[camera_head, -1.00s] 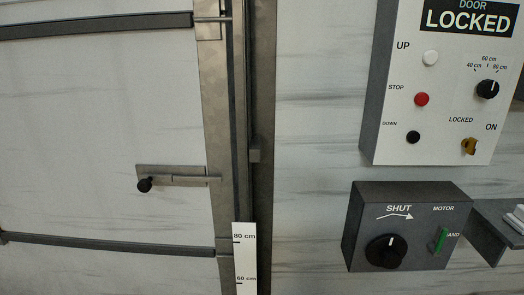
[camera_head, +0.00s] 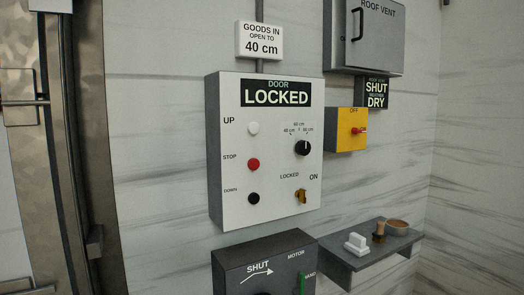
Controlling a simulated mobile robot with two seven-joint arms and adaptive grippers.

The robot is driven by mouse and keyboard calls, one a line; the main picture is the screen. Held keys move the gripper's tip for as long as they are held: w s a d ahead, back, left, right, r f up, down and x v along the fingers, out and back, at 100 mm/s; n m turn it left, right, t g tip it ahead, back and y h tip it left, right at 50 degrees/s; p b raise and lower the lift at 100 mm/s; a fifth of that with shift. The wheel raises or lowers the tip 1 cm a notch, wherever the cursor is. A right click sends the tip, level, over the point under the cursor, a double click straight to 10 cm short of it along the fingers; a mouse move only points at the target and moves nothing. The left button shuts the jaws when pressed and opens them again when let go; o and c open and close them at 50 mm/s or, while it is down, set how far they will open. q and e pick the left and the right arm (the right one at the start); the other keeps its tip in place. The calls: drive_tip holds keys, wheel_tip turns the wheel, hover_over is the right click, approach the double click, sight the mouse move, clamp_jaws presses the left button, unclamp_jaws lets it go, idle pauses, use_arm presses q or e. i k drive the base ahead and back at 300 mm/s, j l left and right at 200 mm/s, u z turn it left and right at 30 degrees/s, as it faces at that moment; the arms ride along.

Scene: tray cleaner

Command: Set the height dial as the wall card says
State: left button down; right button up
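The wall card (camera_head: 259,41) above the control box reads "GOODS IN OPEN TO 40 cm". The height dial (camera_head: 302,148) is a black knob at the right of the white control box (camera_head: 230,200). Marks for 40, 60 and 80 cm, in small print, sit above it. Its pale pointer line looks close to straight up, near the 60 cm mark. The box's display (camera_head: 276,94) reads "DOOR LOCKED". A yellow key switch (camera_head: 300,196) sits below the dial, between "LOCKED" and "ON". Neither of my grippers is in view.
White UP (camera_head: 253,128), red STOP (camera_head: 253,164) and black DOWN (camera_head: 254,198) buttons line the box's left side. A dark motor box (camera_head: 237,256) is below. A yellow switch box (camera_head: 344,143), roof vent cabinet (camera_head: 366,50) and shelf (camera_head: 345,263) with small items are at right.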

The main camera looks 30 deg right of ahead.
sight(302, 147)
drive_tip(key=z, duration=1.25)
